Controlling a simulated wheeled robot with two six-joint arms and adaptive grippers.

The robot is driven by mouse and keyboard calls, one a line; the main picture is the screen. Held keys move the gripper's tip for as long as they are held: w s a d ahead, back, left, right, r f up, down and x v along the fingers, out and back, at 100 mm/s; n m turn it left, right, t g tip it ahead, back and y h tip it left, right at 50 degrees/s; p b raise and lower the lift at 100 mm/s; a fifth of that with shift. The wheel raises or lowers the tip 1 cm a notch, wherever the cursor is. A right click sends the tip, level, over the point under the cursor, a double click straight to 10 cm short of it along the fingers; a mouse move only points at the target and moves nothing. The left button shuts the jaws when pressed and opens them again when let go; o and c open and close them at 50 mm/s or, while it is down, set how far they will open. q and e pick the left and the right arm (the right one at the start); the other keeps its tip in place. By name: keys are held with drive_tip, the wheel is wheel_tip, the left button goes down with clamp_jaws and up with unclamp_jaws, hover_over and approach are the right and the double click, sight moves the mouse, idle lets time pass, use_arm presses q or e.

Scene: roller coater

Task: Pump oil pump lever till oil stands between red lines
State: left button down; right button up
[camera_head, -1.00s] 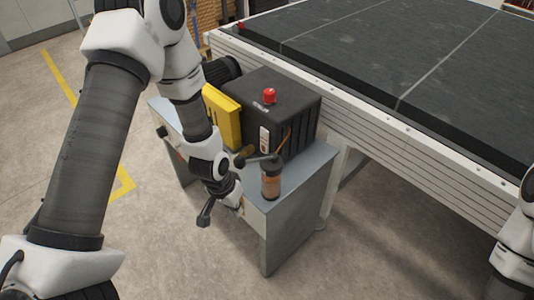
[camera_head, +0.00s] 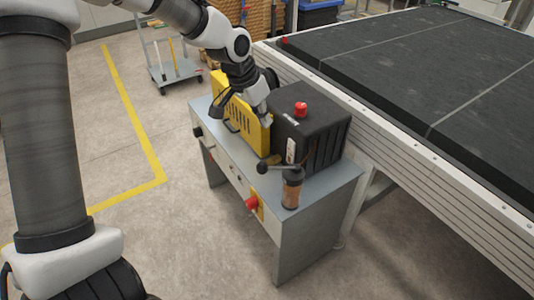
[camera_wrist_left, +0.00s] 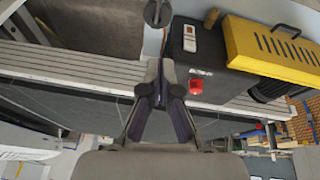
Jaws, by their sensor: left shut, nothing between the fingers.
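The black oil tank (camera_head: 312,135) with a red cap (camera_head: 300,109) stands on a grey cabinet. A white level gauge (camera_head: 290,151) is on its front; the oil level and red lines are too small to read. The pump lever (camera_head: 264,167) ends in a dark ball left of the brownish pump cylinder (camera_head: 291,190). My left gripper (camera_head: 266,119) is shut and empty, above the cabinet by the yellow cover, apart from the lever. In the left wrist view the shut fingers (camera_wrist_left: 160,82) show, with the gauge (camera_wrist_left: 189,38) nearby, upside down. My right gripper is not visible.
The yellow slotted cover (camera_head: 240,110) stands left of the tank. The cabinet (camera_head: 310,228) has a red knob (camera_head: 252,203) on its front. A large dark-topped machine (camera_head: 420,90) lies behind right. The floor in front is open.

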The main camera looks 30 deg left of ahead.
use_arm(q)
drive_tip(key=shift+w+a+f, duration=0.1)
drive_tip(key=p, duration=0.1)
hover_over(279, 168)
drive_tip(key=a, duration=0.2)
wheel_tip(279, 168, down, 9)
drive_tip(key=s+f+p, duration=0.2)
drive_tip(key=s+p, duration=0.1)
drive_tip(key=p, duration=0.3)
drive_tip(key=shift+a+f, duration=0.15)
drive_tip(key=shift+f, duration=0.15)
